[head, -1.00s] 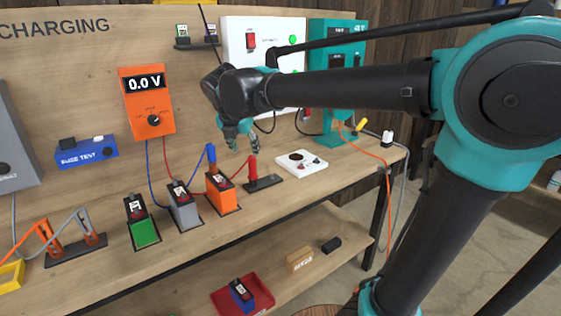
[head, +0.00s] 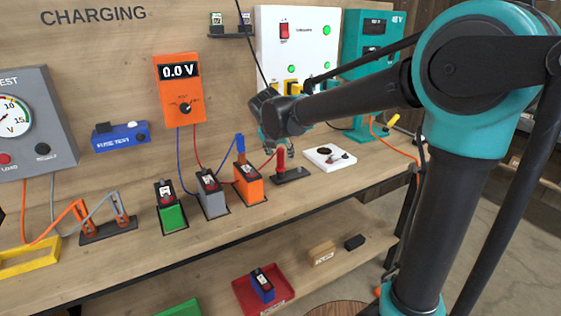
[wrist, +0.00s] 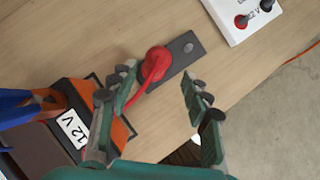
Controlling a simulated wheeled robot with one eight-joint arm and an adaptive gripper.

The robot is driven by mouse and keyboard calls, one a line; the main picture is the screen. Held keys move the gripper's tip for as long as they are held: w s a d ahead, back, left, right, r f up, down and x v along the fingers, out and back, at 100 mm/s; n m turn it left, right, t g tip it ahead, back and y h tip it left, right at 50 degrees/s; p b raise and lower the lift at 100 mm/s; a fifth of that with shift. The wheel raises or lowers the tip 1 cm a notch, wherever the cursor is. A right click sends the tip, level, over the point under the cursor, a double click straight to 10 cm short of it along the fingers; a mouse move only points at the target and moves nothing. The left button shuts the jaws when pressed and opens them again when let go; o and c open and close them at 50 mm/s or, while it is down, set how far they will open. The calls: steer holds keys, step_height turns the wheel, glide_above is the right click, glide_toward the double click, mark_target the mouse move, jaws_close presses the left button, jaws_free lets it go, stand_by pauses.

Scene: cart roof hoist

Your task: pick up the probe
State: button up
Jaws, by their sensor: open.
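The red probe (head: 281,158) stands upright in a dark holder plate (head: 296,174) on the bench, with a red lead running from it. In the wrist view its red top (wrist: 156,62) shows beyond and between my fingertips, on the holder plate (wrist: 180,55). My gripper (wrist: 163,88) is open and empty, its two fingers spread apart. In the head view my gripper (head: 275,146) is close behind the red probe and partly hidden by my arm. A blue probe (head: 240,149) stands at the orange 12 V battery (head: 249,185).
The orange battery, a grey battery (head: 212,201) and a green one (head: 172,213) stand left of the holder. A white socket panel (head: 329,157) lies to its right. The orange meter (head: 180,92) reads 0.0 V.

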mark_target(279, 156)
steer(key=x, duration=0.5)
steer(key=shift+w+a, duration=0.1)
steer(key=shift+a, duration=0.15)
jaws_close()
